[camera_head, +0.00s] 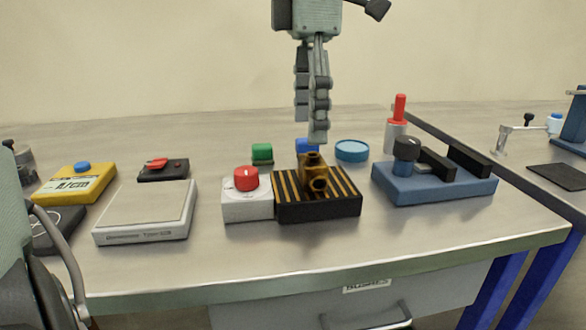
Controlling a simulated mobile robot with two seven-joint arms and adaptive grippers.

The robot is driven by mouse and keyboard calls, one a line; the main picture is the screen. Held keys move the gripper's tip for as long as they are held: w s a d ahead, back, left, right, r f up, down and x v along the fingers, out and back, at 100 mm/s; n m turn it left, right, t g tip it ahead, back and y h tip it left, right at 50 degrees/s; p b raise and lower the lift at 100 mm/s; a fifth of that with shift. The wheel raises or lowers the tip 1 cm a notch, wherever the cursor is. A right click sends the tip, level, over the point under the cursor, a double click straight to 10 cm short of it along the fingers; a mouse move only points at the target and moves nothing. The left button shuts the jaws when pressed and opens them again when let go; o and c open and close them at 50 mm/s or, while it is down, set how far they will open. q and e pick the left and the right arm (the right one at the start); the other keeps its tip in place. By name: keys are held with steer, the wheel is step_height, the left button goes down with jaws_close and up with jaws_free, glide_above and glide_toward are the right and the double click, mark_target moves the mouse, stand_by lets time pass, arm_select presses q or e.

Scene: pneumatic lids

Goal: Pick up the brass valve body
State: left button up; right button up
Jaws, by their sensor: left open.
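The brass valve body (316,178) sits on top of a black block with yellow stripes (340,205), near the middle of the bench. My left gripper (311,130) hangs fingers down above the valve body, apart from it in the picture. It is open, with nothing seen between its fingers. Its fingers overlap each other in this view, so the gap looks narrow. My right gripper is not in view.
A white box with a red knob (246,196) touches the striped block's left side. A blue fixture (430,188) stands to the right, a scale (146,212) to the left. Green (262,153) and blue (352,150) lids lie behind. Bare bench lies in front.

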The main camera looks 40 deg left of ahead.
mark_target(312, 154)
arm_select(q)
steer(key=shift+o, duration=1.3)
steer(key=f, duration=0.5)
steer(key=shift+s+d+f, duration=0.1)
steer(key=shift+d+f, duration=0.25)
steer(key=shift+d, duration=0.05)
steer(key=shift+f, duration=0.5)
steer(key=c, duration=1.6)
